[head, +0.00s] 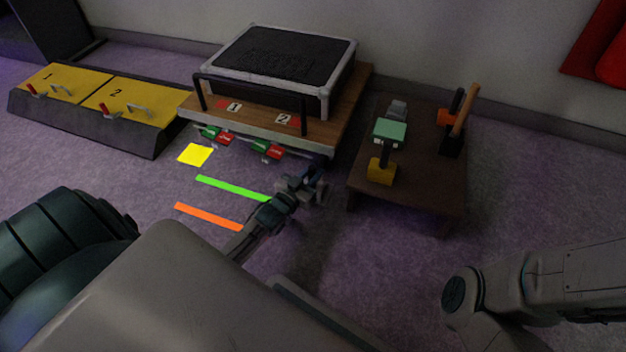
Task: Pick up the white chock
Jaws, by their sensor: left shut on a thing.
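My left gripper (312,186) reaches in low over the floor, in front of the right end of the wooden platform (343,118). It is shut on a small, dim piece between its fingers, apparently the white chock; the fingers hide most of it, and its colour is hard to make out. The gripper is between the platform and the dark low table (425,185). No other white chock can be made out. My right gripper is not in view; only part of my right arm shows at the lower right.
A black-topped case (285,55) stands on the platform, with red and green pieces (268,150) along its front. The table holds a green-topped item (389,132), a yellow block (382,171) and a wooden-handled tool (465,108). A yellow-lidded ramp (145,100) is left. Tape strips (232,188) mark open floor.

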